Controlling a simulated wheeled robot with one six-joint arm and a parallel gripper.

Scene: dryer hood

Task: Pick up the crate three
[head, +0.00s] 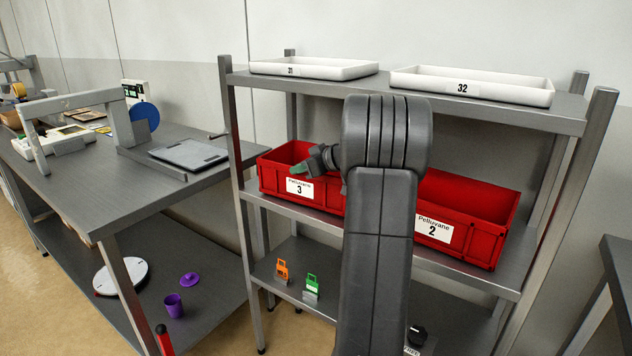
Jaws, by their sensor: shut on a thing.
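Crate three (269,179) is a red open box with a white label reading 3, at the left of the middle shelf. Its right part is hidden behind my arm. My gripper (303,168) is at the crate's front rim, just above and right of the label, and is shut on the crate. The crate appears to rest on the shelf; a small gap under it could not be told.
A second red crate (480,243), labelled 2, stands to the right on the same shelf (400,255). White trays 31 (345,72) and 32 (520,94) lie on the top shelf. An orange (282,271) and a green item (312,284) stand below. A workbench (80,180) is at left.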

